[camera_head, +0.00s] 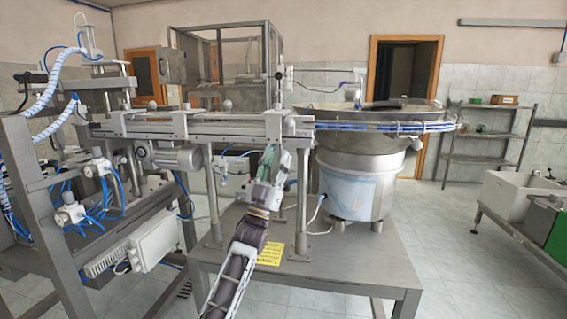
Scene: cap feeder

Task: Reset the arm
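My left arm rises from the bottom middle of the head view over the grey metal table. Its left gripper (275,158) points up and away, in front of the conveyor rail and left of the big feeder bowl. Two finger parts show with a gap between them, and I see nothing held there. The fingertips are small against the cluttered background. My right gripper is not in view.
The cap feeder bowl (372,114) stands on a drum (350,185) on the grey table (350,262). A horizontal rail (225,125) runs left from it. A metal frame machine with blue hoses fills the left. A white bin (515,194) stands right. Open floor lies between.

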